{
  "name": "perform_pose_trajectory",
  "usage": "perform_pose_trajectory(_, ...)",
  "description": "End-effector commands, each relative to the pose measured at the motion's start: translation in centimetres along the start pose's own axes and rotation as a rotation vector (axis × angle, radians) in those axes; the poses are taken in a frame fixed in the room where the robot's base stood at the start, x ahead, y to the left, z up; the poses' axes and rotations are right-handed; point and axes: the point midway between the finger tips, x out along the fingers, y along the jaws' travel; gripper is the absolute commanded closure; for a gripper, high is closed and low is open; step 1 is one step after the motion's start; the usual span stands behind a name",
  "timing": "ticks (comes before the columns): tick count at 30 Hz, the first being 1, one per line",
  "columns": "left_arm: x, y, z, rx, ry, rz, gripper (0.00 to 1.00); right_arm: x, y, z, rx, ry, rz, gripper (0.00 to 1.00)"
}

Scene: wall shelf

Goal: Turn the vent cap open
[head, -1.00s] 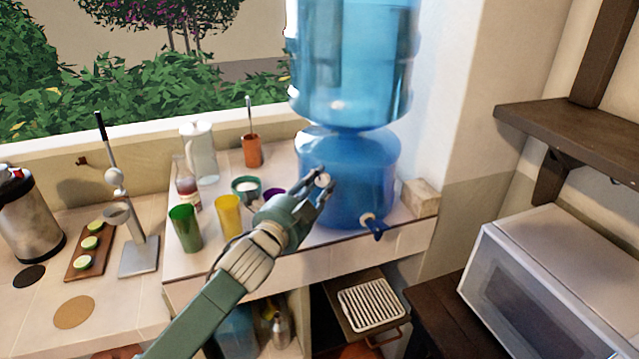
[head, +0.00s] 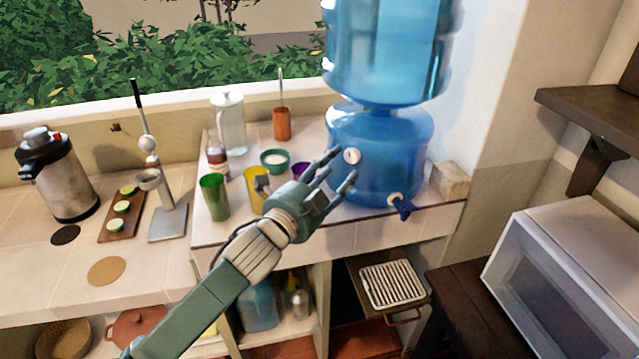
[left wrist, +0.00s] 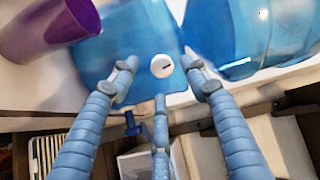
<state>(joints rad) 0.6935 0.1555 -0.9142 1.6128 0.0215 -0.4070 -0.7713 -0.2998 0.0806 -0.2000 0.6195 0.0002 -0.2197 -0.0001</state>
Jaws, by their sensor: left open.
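The vent cap (head: 351,156) is a small round white disc on the front of the blue water dispenser's lower part (head: 385,140). In the left wrist view the vent cap (left wrist: 162,66) shows a short dark slot, slightly tilted from level. My left gripper (head: 343,168) is open in front of the cap, its fingers pointing at it. In the left wrist view the spread fingers of the left gripper (left wrist: 160,77) lie left, right and below the cap, with nothing held. I cannot tell the exact gap in depth. My right gripper is out of view.
The blue tap (head: 402,207) sticks out low on the dispenser, right of the fingers. A purple cup (left wrist: 45,30), yellow cup (head: 256,187) and green cup (head: 214,197) stand left of it. A stone block (head: 450,180) is at its right. The counter's front edge is below.

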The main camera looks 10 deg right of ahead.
Motion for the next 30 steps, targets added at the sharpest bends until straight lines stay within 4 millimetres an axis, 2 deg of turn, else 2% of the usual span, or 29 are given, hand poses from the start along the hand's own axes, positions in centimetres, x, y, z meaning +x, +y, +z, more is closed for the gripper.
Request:
perform_pose_trajectory(1, -1.2, 0.1, 0.2, 0.001, -0.001, 0.001, 0.53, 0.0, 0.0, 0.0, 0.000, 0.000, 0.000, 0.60)
perform_pose_trajectory(6, -4.3, 0.0, 0.3, 0.001, -0.002, 0.000, 0.53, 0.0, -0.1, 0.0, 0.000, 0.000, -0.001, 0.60)
perform_pose_trajectory(12, -6.6, 0.0, 0.3, 0.001, -0.003, -0.001, 0.53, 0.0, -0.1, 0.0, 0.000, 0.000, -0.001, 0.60)
perform_pose_trajectory(30, -7.4, 0.3, 0.5, -0.025, -0.015, 0.005, 0.53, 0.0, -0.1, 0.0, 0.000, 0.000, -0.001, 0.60)
